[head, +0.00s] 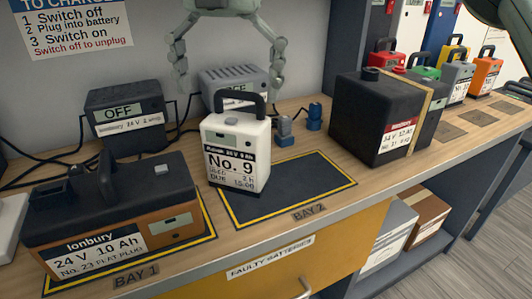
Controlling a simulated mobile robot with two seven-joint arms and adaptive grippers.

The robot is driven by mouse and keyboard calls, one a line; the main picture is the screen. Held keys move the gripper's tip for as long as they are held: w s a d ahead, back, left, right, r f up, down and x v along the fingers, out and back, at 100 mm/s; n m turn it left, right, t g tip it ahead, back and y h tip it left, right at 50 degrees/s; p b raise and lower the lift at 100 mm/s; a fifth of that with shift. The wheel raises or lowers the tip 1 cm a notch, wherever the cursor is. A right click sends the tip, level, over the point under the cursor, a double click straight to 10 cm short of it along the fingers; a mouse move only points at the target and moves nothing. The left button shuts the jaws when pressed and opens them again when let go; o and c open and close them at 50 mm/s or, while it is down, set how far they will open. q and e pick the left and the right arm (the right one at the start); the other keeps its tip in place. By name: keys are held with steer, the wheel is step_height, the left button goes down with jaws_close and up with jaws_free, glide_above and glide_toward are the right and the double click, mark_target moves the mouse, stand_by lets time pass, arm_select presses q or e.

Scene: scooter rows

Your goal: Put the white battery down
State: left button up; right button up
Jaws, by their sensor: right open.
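The white battery (234,153), labelled No. 9 with a black handle, stands upright at the left part of the black mat marked BAY 2 (300,185). Its base appears to rest on the mat, over or close to the yellow left border. My right gripper (230,92) is open and empty, with its fingers spread to either side above and behind the battery's handle. It looks clear of the handle. My left gripper is out of view.
A black and orange battery (112,218) fills BAY 1 at left. Chargers (127,115) (235,85) with cables stand behind. Blue plugs (314,117) lie behind BAY 2. A large black battery (375,118) stands at right. The right part of BAY 2 is clear.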

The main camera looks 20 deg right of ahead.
mark_target(237, 132)
steer(key=shift+w+d+f+m, duration=0.15)
steer(key=shift+f+m, duration=0.1)
steer(key=shift+m, duration=0.45)
steer(key=shift+f, duration=0.3)
steer(key=f, duration=0.4)
steer(key=w+d+f, duration=0.1)
steer(key=f, duration=0.1)
steer(key=shift+f+p, duration=0.15)
steer(key=shift+p, duration=0.15)
steer(key=shift+f, duration=0.5)
steer(key=c, duration=1.6)
steer(key=shift+r, duration=0.2)
steer(key=shift+c, duration=0.6)
